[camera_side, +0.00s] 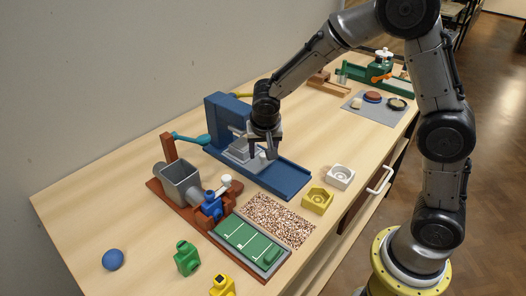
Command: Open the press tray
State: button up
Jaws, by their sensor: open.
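A blue press (224,118) stands in the middle of the table, its long blue base (281,181) reaching toward the front right. The grey press tray (240,154) sits on this base, under the press frame. A small pale knob (262,155) shows at its front. My gripper (265,150) points down over the front of the tray, with its fingers open close to the knob. I cannot tell whether the fingers touch the knob. My wrist hides part of the press.
A teal lever (190,138) and a brown machine with a grey hopper (179,184) stand left of the press. A white block (340,177) and a yellow block (318,200) lie right of the base. A speckled mat (277,219) and green board (250,246) lie in front.

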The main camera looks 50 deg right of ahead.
jog(key=shift+f, duration=0.1)
jog(key=shift+c, duration=0.3)
grip_shut()
dwell(1.2)
